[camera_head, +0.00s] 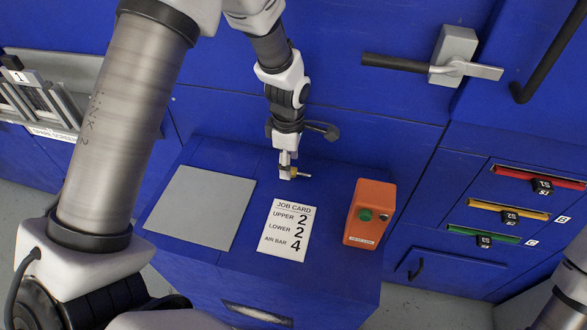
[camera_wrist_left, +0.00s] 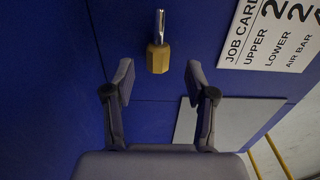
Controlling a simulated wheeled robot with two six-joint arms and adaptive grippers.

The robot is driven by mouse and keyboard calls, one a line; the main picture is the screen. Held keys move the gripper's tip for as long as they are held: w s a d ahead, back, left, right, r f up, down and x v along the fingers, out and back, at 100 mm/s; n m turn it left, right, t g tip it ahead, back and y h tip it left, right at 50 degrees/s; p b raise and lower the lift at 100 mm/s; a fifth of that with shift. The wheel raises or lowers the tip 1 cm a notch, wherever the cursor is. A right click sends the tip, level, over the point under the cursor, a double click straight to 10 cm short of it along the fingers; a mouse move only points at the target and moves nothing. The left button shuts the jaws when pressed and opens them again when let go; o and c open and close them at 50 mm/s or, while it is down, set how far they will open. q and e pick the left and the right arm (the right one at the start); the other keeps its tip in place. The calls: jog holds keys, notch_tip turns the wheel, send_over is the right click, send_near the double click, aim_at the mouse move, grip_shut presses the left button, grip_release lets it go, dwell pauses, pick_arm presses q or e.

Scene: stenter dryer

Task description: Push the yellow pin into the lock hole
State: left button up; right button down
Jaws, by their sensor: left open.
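The yellow pin (camera_head: 296,174) has a brass-coloured, faceted body and a thin silver shank. In the head view it is at the back of the blue cabinet top, with its shank to the right. In the left wrist view the pin (camera_wrist_left: 158,57) is just beyond my fingertips, roughly in line with the gap between them, its silver end pointing away. My left gripper (camera_head: 286,160) is open, and its two fingers stand apart in the left wrist view (camera_wrist_left: 160,82) with nothing between them. I cannot make out the lock hole. My right gripper is out of view.
The cabinet top (camera_head: 235,262) holds a grey plate (camera_head: 200,208), a job card (camera_head: 284,230) and an orange box (camera_head: 369,213) with a green button. A door handle (camera_head: 455,65) is on the blue wall behind. Red, yellow and green slots (camera_head: 508,210) are at right.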

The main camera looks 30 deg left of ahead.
pick_arm(q)
jog(key=f, duration=0.3)
jog(key=shift+w+d, duration=0.1)
jog(key=shift+w, duration=0.2)
jog(key=shift+s+r, duration=0.15)
jog(key=shift+s, duration=0.1)
jog(key=c, duration=0.4)
grip_shut()
